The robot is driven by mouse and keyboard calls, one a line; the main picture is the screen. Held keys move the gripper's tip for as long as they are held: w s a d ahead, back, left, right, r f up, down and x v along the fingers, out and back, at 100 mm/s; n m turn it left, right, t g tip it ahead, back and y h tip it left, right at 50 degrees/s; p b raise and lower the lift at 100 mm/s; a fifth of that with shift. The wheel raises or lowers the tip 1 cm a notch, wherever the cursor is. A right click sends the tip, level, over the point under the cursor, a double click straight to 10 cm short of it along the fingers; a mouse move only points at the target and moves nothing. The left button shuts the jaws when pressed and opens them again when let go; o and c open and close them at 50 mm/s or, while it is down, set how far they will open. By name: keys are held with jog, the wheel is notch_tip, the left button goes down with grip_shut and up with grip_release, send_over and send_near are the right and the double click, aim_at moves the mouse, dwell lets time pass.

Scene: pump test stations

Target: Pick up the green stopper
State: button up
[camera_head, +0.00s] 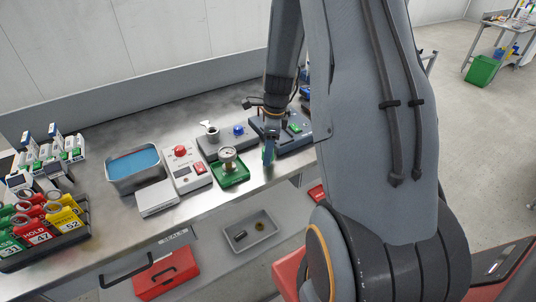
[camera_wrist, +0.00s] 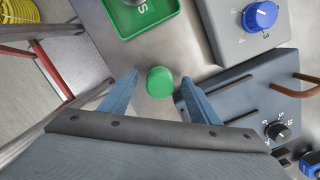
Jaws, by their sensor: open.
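The green stopper (camera_wrist: 160,82) stands on the metal bench top in the wrist view, apart from the objects around it. My gripper (camera_wrist: 158,90) is open, with one blue finger on each side of the stopper and a gap to it on both sides. In the head view my gripper (camera_head: 269,150) is over the front of the bench, just right of the green tray with the gauge. The stopper cannot be made out clearly in the head view, where my gripper covers that spot.
The green tray (camera_wrist: 106,18) lies close by, above the stopper in the wrist view. A grey box with a blue knob (camera_wrist: 259,15) and a dark blue-grey unit (camera_wrist: 240,80) stand to its right. A blue-filled basin (camera_head: 109,178) and tags stand further left.

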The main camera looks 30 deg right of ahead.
jog(key=c, duration=1.2)
jog(key=shift+o, duration=0.2)
jog(key=shift+r, duration=0.1)
